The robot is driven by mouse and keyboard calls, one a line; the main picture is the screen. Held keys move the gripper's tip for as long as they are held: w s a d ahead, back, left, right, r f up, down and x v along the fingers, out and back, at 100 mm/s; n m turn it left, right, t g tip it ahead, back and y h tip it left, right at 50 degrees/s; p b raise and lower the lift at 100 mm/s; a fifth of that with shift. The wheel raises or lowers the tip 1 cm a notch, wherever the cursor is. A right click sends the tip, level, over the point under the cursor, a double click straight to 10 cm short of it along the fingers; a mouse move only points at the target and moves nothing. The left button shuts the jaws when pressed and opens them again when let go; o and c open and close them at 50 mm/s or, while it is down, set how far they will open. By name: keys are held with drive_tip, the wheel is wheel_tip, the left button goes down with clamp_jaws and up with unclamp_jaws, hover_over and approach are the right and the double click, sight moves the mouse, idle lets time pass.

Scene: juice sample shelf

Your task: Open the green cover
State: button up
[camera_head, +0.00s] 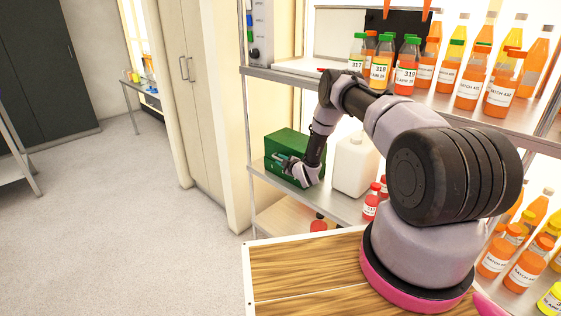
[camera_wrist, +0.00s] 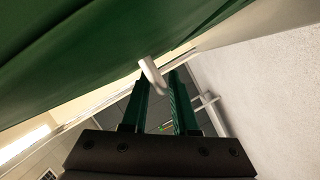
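A green box (camera_head: 287,144) with a green cover stands on the middle shelf, left of a white jug. My gripper (camera_head: 281,159) is at the front of the box and hides part of it. In the wrist view, the box's green surface (camera_wrist: 75,50) fills the upper left. My gripper (camera_wrist: 163,78) points along it with its two fingers apart. A small pale piece, perhaps a handle (camera_wrist: 151,72), shows at the fingertips, partly between them. I cannot tell whether a finger touches it. The cover looks closed in the head view.
The white jug (camera_head: 354,166) stands close to the right of the box. Small red-capped bottles (camera_head: 371,201) stand further right. The shelf above (camera_head: 300,80) holds several juice bottles, and my arm passes near its edge. Open floor (camera_head: 120,220) lies to the left.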

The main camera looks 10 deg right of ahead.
drive_tip(key=shift+w+a+f, duration=0.1)
drive_tip(key=shift+w, duration=0.1)
drive_tip(key=shift+c, duration=0.4)
clamp_jaws()
idle(1.0)
